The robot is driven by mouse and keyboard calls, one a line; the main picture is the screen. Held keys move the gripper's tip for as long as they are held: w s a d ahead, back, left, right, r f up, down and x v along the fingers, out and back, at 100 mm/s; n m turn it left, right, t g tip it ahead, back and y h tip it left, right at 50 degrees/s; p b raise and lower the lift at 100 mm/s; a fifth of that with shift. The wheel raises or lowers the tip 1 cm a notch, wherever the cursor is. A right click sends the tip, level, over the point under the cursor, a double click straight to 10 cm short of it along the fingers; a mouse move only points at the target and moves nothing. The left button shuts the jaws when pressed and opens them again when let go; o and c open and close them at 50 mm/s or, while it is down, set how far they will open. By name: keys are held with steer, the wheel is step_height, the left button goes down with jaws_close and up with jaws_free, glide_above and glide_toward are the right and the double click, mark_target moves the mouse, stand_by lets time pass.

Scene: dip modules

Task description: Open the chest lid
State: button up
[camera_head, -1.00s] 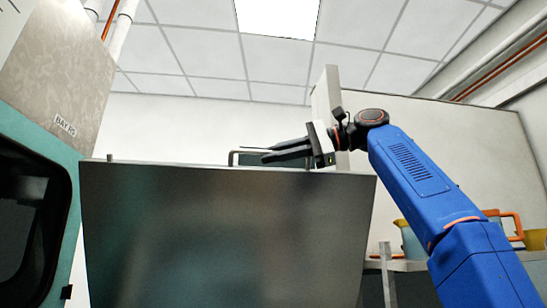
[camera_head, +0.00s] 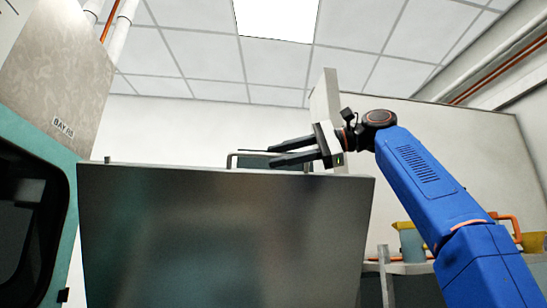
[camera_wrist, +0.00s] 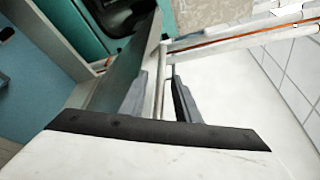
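A large brushed-metal panel (camera_head: 220,235), which looks like part of the chest, fills the lower middle of the head view. A thin bar handle (camera_head: 230,157) shows at its top edge, partly hidden by my gripper. My gripper (camera_head: 270,155) is at that top edge, pointing left, with its two dark fingers apart. In the wrist view my gripper (camera_wrist: 160,95) shows the fingers parted, with a thin pale bar (camera_wrist: 159,85) seen between them. I cannot tell whether the fingers touch the bar. The chest interior is hidden.
A teal machine (camera_head: 75,190) with a dark window stands close at the left. At the right a shelf (camera_head: 405,266) holds a pale jug (camera_head: 410,243) and other containers behind my arm. The space above the panel is mostly clear.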

steer(key=shift+v, duration=2.6)
